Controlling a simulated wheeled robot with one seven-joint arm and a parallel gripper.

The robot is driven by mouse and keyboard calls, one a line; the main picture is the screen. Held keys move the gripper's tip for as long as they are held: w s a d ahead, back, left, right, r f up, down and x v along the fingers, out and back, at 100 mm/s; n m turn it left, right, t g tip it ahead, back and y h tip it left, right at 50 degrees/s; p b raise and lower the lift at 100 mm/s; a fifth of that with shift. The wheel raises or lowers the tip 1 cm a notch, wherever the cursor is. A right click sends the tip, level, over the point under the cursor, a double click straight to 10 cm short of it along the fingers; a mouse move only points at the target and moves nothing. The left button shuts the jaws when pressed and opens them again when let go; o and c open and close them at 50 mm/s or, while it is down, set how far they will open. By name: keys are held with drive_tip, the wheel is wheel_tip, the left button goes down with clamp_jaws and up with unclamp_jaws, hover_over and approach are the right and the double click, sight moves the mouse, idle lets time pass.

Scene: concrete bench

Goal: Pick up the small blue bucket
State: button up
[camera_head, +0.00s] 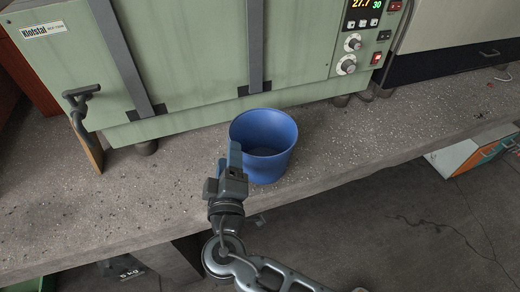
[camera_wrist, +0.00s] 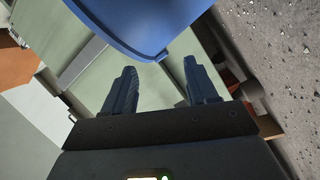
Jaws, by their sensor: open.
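The small blue bucket (camera_head: 268,140) stands upright on the concrete bench (camera_head: 330,148), in front of the green oven. My gripper (camera_head: 234,160) is at the bucket's near left side in the head view, and it overlaps the bucket's left edge there. In the wrist view my gripper (camera_wrist: 160,82) is open, with two dark fingers apart and nothing between them. The blue bucket (camera_wrist: 150,22) fills the top of that view, just beyond the fingertips, and only part of it shows. I cannot tell whether a finger touches it.
The green oven (camera_head: 200,60) stands close behind the bucket, with a protruding handle (camera_head: 82,95) at its left and a control panel at its right. The bench is clear to the bucket's right. An orange and white cabinet (camera_head: 478,152) is at the right.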

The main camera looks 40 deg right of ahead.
drive_tip(key=shift+p+x, duration=0.65)
drive_tip(key=shift+x, duration=2.15)
drive_tip(key=shift+s+d+f, duration=0.1)
drive_tip(key=shift+c, duration=0.4)
drive_tip(key=shift+s+f, duration=0.1)
drive_tip(key=shift+f, duration=0.05)
clamp_jaws()
drive_tip(key=shift+d, duration=0.1)
